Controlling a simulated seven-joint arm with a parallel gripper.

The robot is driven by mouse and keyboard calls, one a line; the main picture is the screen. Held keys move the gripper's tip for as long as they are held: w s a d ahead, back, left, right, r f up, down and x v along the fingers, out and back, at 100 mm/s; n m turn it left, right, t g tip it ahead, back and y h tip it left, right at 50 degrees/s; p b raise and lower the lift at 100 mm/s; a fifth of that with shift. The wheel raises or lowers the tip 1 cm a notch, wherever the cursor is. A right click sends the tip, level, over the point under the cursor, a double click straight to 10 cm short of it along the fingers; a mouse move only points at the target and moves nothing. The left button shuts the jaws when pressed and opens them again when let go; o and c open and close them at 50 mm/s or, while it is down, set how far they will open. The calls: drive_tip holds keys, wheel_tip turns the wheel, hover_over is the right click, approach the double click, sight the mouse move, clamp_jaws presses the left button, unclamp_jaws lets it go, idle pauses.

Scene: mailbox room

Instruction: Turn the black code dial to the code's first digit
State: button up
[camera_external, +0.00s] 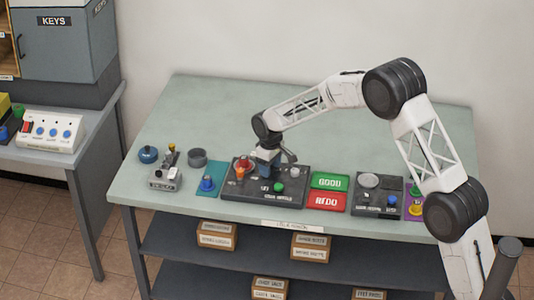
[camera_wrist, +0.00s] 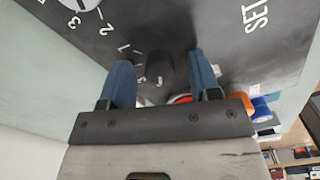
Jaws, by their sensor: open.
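A black round knob (camera_wrist: 160,66), which looks like the code dial, stands on a dark panel between my fingertips in the wrist view. White digits 1, 2 and 3 are printed up and left of it; smaller marks beside it are unclear. My gripper (camera_wrist: 160,60) is open, with one blue finger on each side of the knob. I cannot tell whether either finger touches it. In the external view my gripper (camera_external: 269,160) is low over the dark panel (camera_external: 240,197), hiding the knob. I see no readable code.
A red-orange control (camera_external: 243,167) and green button (camera_external: 279,187) share the panel. A blue knob (camera_external: 207,184) stands left. Green GOOD (camera_external: 329,181) and red REDO (camera_external: 326,201) plates lie right, then another dark panel (camera_external: 376,204). The table's back is clear.

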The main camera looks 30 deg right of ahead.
drive_tip(key=c, duration=0.9)
